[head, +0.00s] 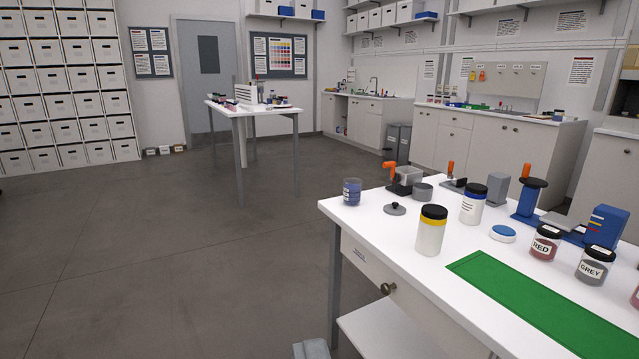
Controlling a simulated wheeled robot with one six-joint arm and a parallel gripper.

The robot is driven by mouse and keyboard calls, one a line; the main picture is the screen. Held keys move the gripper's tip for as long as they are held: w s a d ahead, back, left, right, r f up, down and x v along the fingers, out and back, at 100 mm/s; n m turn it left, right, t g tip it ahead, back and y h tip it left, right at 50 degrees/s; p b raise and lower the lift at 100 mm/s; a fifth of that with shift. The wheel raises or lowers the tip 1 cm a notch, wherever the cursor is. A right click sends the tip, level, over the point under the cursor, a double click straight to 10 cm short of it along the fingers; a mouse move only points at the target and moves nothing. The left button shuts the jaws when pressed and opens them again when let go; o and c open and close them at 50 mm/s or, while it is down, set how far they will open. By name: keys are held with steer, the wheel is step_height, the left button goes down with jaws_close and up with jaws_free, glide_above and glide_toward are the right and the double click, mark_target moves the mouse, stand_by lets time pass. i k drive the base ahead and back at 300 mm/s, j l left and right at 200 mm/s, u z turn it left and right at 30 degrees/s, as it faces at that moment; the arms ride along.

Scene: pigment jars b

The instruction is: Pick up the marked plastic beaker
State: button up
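A small clear beaker with a blue-violet tint (352,193) stands upright near the far left corner of the white worktable (385,240). It is the only beaker I can make out on this table. Any marking on it is too small to read.
A grey knobbed lid (395,208), a yellow-banded jar (431,231) and a grey device with an orange handle (405,178) stand near the beaker. A blue-banded jar (473,203), RED jar (545,243) and green mat (530,300) lie farther right. The floor (170,260) left of the table is clear.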

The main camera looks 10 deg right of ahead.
mark_target(353, 186)
steer(key=i+j, duration=0.1)
steer(key=i, duration=1)
steer(key=i+l+z, duration=0.1)
steer(key=i+z, duration=0.15)
steer(key=z, duration=0.15)
steer(key=i+z, duration=0.5)
steer(key=z, duration=0.25)
steer(key=i+z, duration=0.25)
steer(key=i+l, duration=0.05)
steer(key=i, duration=0.1)
